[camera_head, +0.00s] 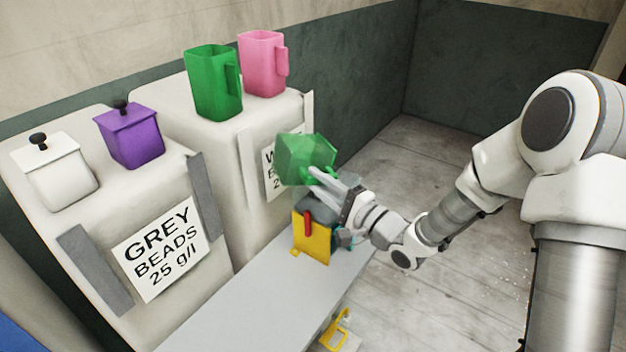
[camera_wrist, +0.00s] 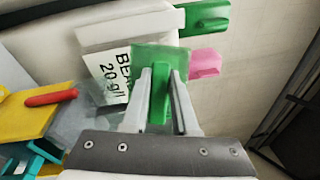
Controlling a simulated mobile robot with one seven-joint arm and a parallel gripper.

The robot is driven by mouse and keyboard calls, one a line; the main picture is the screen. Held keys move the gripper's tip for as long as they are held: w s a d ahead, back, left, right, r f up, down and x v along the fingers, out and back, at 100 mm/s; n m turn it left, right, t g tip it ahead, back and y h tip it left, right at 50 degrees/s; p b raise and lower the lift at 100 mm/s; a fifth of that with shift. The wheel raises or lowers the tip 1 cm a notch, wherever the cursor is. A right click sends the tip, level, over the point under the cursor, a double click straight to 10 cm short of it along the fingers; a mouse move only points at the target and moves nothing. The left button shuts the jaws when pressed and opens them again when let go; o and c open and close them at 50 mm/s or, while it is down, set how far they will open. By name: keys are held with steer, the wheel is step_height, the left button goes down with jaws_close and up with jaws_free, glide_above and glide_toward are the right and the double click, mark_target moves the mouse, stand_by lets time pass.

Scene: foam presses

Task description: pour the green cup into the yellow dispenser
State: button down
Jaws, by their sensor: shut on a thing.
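A see-through green cup (camera_head: 303,156) is held tilted above the yellow dispenser (camera_head: 312,240) in the head view. My gripper (camera_head: 325,182) is shut on its handle. In the wrist view the green handle (camera_wrist: 159,95) sits between the two fingers, with the cup body (camera_wrist: 160,54) behind it. The dispenser has a yellow front, a red lever and a greyish see-through top, and stands on the grey bench. It also shows at the left of the wrist view (camera_wrist: 22,112). Whether anything is flowing from the cup cannot be made out.
A solid green jug (camera_head: 208,90) and a pink jug (camera_head: 262,65) stand on the rear white machine. A purple lidded pot (camera_head: 132,138) and a white one (camera_head: 58,172) stand on the nearer machine (camera_head: 215,245). The grey bench (camera_head: 240,315) is clear left of the dispenser.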

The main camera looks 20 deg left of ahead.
steer(key=shift+w+d+r+m+t+p, duration=0.2)
steer(key=shift+m, duration=0.35)
steer(key=shift+w+d+r+m+t+p, duration=0.15)
steer(key=shift+m+t, duration=0.05)
steer(key=shift+m, duration=0.35)
stand_by(0.5)
